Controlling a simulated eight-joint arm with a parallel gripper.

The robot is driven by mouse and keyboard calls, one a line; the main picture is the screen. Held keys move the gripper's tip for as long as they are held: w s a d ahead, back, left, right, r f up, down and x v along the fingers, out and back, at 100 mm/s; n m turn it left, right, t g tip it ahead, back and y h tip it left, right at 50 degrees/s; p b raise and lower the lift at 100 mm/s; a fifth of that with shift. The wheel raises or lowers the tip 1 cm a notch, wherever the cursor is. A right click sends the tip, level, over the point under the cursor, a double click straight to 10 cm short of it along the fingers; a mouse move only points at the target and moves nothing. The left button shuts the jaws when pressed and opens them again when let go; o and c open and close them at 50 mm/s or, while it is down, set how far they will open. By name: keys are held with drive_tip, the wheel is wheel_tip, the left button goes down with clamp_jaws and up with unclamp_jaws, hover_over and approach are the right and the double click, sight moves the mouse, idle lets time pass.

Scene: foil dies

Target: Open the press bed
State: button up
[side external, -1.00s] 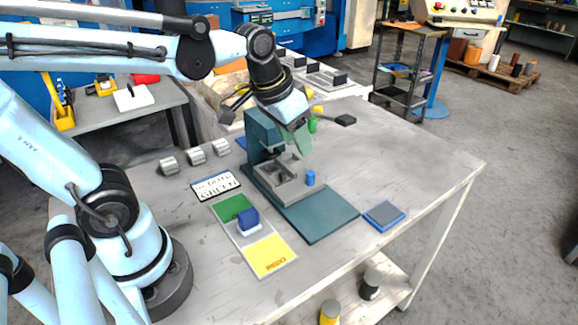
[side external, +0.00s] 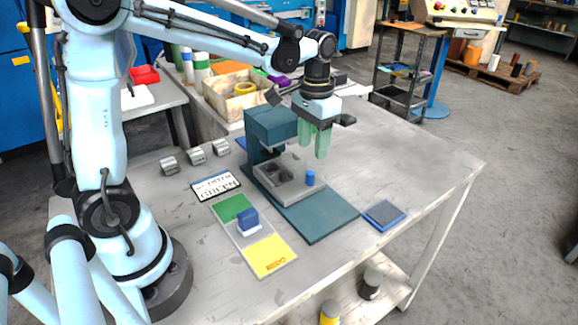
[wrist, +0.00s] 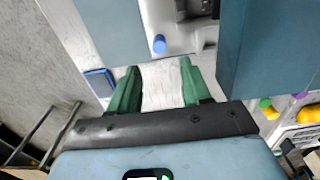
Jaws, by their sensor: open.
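The teal press (side external: 272,122) stands on the bench with its head over the back of a grey bed (side external: 285,186), which has a dark hollow in its top. A small blue peg (side external: 310,178) stands at the bed's right side; it also shows in the wrist view (wrist: 159,44). My gripper (side external: 314,148) points down just right of the press head, above and behind the peg. Its green fingers are apart, with nothing between them, and not touching the peg. In the wrist view my gripper (wrist: 158,88) shows the press head (wrist: 268,50) close on the right.
A teal plate (side external: 318,215) extends in front of the bed. A dark blue pad (side external: 384,215) lies to its right. A blue stamp (side external: 248,220) stands on a green, grey and yellow card (side external: 268,256). Several grey blocks (side external: 195,156) lie at left. The bench's right side is clear.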

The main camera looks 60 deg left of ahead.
sight(311, 172)
wheel_tip(311, 172, down, 8)
drive_tip(key=shift+f, duration=0.1)
idle(0.4)
clamp_jaws()
